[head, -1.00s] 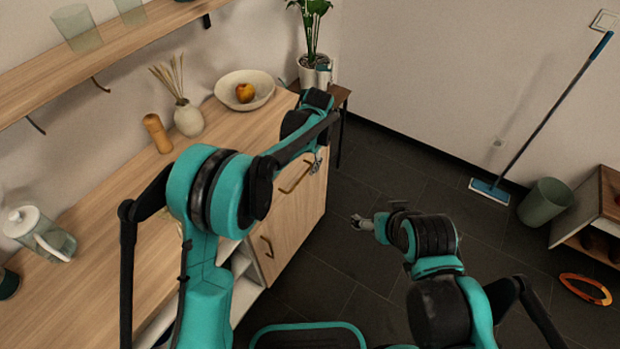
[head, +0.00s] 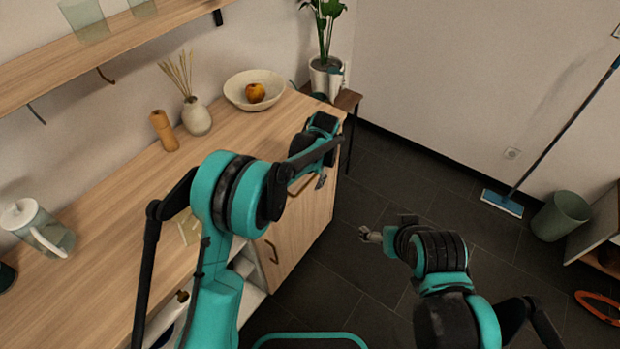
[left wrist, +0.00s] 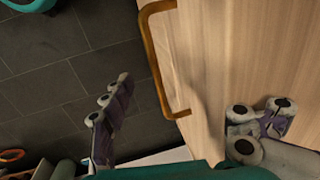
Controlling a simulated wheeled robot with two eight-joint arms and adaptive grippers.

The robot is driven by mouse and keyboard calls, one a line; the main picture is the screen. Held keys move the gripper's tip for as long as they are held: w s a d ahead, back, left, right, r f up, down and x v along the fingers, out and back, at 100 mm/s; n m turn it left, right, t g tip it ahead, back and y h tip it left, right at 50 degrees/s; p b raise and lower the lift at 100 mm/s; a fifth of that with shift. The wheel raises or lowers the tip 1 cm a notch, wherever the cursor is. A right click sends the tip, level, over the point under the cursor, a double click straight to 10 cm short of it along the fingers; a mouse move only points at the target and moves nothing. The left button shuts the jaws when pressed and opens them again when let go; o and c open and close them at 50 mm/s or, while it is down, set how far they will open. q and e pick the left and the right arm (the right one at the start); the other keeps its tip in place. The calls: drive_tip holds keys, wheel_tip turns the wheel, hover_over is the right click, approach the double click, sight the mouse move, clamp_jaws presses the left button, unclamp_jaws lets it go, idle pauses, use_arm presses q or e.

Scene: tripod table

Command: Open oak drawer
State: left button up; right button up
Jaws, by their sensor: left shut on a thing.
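The oak drawer front (left wrist: 225,50) has a bronze loop handle (left wrist: 152,60), seen close in the left wrist view. In the head view it is on the right part of the oak cabinet, partly behind my left arm. My left gripper (head: 321,182) is at this handle; in the left wrist view its fingers (left wrist: 185,118) stand apart on either side of the handle, and it is shut on it. The exact contact is hard to see. My right gripper (head: 366,234) is open and empty over the floor.
The countertop (head: 110,215) holds a bowl (head: 255,90) with fruit, a vase (head: 196,117), a wooden mill (head: 163,131) and a glass jug (head: 45,235). A lower handle (head: 271,252) is on the cabinet. Dark floor right of it is clear. A plant (head: 325,75) stands behind.

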use_arm(q)
drive_tip(key=shift+s+d+f, duration=0.15)
drive_tip(key=shift+d+f, duration=0.05)
drive_tip(key=shift+d, duration=0.2)
drive_tip(key=c, duration=0.9)
drive_tip(key=o, duration=1.1)
drive_tip(key=c, duration=0.4)
drive_tip(key=shift+d+r, duration=0.1)
drive_tip(key=shift+r, duration=0.2)
drive_tip(key=r, duration=0.7)
drive_tip(key=shift+s+d+r, duration=0.2)
drive_tip(key=shift+s+r, duration=0.1)
drive_tip(key=shift+r, duration=0.05)
drive_tip(key=shift+c, duration=0.5)
drive_tip(key=shift+s+f, duration=0.1)
